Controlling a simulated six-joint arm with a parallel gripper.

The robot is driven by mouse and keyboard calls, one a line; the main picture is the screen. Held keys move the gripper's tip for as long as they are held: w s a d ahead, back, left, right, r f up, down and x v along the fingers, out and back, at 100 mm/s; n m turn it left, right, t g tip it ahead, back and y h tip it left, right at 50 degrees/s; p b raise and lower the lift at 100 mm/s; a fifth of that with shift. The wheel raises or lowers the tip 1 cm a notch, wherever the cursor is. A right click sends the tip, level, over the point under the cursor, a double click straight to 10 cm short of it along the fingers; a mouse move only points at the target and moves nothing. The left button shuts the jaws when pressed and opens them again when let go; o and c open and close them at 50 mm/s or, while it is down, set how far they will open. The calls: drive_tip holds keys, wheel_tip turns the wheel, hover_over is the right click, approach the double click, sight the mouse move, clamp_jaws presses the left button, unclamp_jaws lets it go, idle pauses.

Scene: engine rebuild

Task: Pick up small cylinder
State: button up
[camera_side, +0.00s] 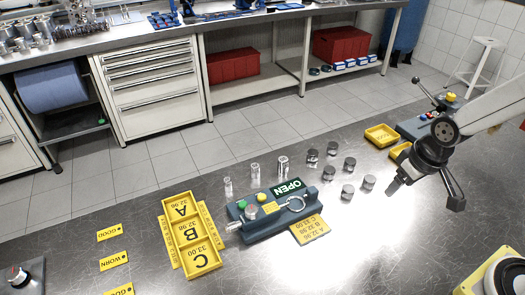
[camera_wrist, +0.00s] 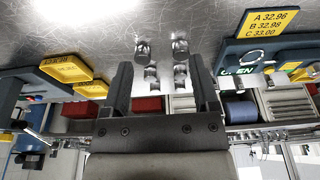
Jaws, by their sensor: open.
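Several small dark-topped metal cylinders stand upright on the steel table in the side view, among them a front one (camera_side: 347,192), one to its right (camera_side: 369,182) and one behind (camera_side: 349,163). I cannot tell which one the task names. My gripper (camera_side: 424,196) is open and empty, to the right of the cylinders and apart from them. In the wrist view my gripper (camera_wrist: 161,65) has its fingers spread, with a left cylinder (camera_wrist: 142,50) and a right cylinder (camera_wrist: 180,49) beyond the tips. Other cylinders show partly behind these.
A blue-grey gauge fixture (camera_side: 275,222) with an OPEN sign stands left of the cylinders. Three slim silver pins (camera_side: 283,166) stand behind it. A yellow A-B-C tray (camera_side: 190,234) lies further left. Yellow bins (camera_side: 382,135) and a control box lie behind my gripper.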

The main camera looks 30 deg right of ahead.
drive_tip(key=shift+o, duration=0.6)
drive_tip(key=n+g, duration=0.2)
drive_tip(key=n, duration=1.4)
hover_over(284, 159)
drive_tip(key=shift+s+d+f, duration=0.2)
drive_tip(key=shift+f, duration=0.3)
drive_tip(key=shift+s+d+f, duration=0.15)
drive_tip(key=shift+f, duration=0.35)
drive_tip(key=shift+w+a+f+n+g, duration=0.15)
drive_tip(key=shift+w+a+n+g, duration=0.15)
drive_tip(key=shift+w+a+n, duration=0.15)
drive_tip(key=shift+s+f, duration=0.1)
drive_tip(key=shift+f, duration=0.05)
